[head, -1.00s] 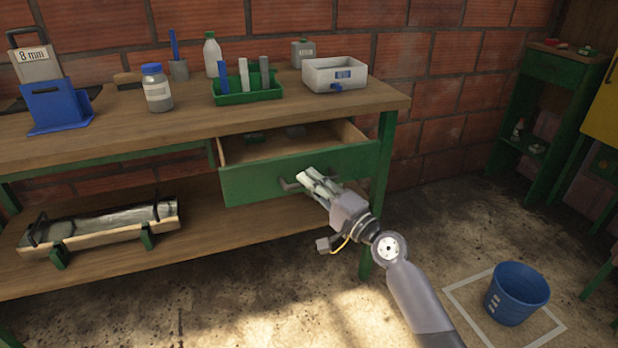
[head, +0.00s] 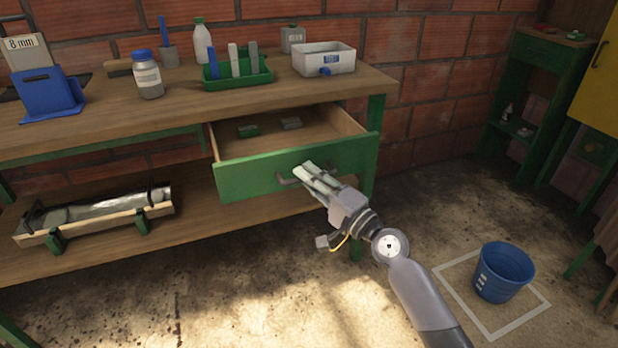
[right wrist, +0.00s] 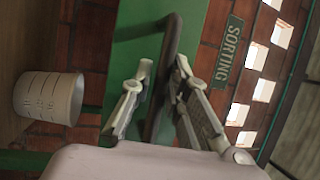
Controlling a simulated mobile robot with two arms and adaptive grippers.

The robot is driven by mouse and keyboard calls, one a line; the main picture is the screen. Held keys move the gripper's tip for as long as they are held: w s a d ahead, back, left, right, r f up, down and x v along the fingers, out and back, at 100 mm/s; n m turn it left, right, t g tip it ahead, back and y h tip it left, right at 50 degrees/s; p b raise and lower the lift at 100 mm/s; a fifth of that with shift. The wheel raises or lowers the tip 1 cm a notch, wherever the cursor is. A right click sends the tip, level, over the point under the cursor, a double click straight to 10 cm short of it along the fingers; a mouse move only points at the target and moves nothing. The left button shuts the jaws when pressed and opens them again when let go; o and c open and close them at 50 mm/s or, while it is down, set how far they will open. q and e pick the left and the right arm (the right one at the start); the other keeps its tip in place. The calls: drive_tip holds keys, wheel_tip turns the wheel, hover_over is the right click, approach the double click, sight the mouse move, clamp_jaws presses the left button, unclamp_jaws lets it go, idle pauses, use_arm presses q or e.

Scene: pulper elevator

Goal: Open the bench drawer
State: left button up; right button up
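The bench drawer has a green front (head: 245,179) and stands well out of the bench, with its wooden inside showing. The dark bar handle (head: 290,181) is on the front. My right gripper (head: 308,172) is at the handle, its fingers on either side of the bar. In the right wrist view the handle (right wrist: 166,75) runs between the two fingers (right wrist: 164,68), which are closed in around it. Part of the handle is hidden behind the gripper in the head view. My left gripper is not in view.
The wooden bench top (head: 180,107) holds a white box (head: 310,60), a green tray (head: 232,80), a jar (head: 148,78) and a blue stand (head: 50,100). A trough (head: 95,215) lies on the lower shelf. A blue bucket (head: 503,272) stands in a marked square on the right floor.

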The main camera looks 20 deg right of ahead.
drive_tip(key=shift+o, duration=1.3)
drive_tip(key=v, duration=1.2)
